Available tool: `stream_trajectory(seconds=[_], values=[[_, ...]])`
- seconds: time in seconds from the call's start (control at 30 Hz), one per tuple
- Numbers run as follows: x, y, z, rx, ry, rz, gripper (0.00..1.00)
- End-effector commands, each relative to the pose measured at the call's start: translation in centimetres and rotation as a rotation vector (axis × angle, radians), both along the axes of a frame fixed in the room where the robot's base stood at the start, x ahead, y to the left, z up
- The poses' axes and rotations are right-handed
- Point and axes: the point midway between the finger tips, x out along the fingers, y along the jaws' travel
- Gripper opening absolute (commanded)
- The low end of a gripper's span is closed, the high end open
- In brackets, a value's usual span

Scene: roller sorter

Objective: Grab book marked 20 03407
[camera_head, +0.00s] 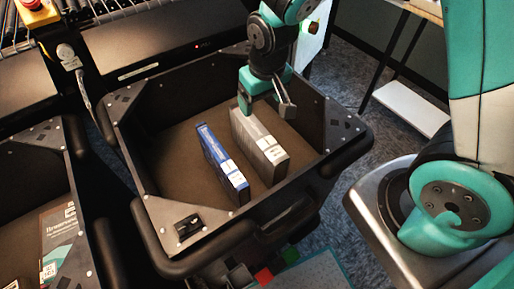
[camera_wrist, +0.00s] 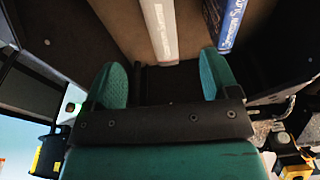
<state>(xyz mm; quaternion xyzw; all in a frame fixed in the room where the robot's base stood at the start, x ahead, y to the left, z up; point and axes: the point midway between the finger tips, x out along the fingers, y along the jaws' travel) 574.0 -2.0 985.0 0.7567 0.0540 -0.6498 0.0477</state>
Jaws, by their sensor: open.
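Two books stand upright in the black bin (camera_head: 185,112). The blue book (camera_head: 217,160) is on the left and the grey book (camera_head: 262,148) on the right, each with a white label. The label numbers are too small to read, so I cannot tell which is marked 20 03407. My gripper (camera_head: 266,106) is open and empty, over the far end of the grey book. In the wrist view the pale spine of the grey book (camera_wrist: 160,28) lies ahead between my open fingers (camera_wrist: 163,78). The blue book (camera_wrist: 228,24) is to its right there.
A second black bin at the left holds another dark book (camera_head: 60,238) with labels. Bin walls surround the two upright books, with bare floor on both sides. A roller conveyor (camera_head: 110,12) stands behind. A white shelf (camera_head: 410,106) is at the right.

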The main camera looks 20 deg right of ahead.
Motion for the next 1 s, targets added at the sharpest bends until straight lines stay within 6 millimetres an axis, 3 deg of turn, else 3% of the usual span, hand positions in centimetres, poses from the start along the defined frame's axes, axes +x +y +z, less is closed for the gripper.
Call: stream_trajectory(seconds=[0.4, 0.73, 1.0], values=[[1.2, 0.1, -8.5, 0.0, 0.006, 0.0, 0.81], [1.7, 0.2, -11.0, 0.001, 0.004, 0.0, 0.81], [2.6, 0.1, -14.6, 0.001, 0.004, 0.0, 0.81]])
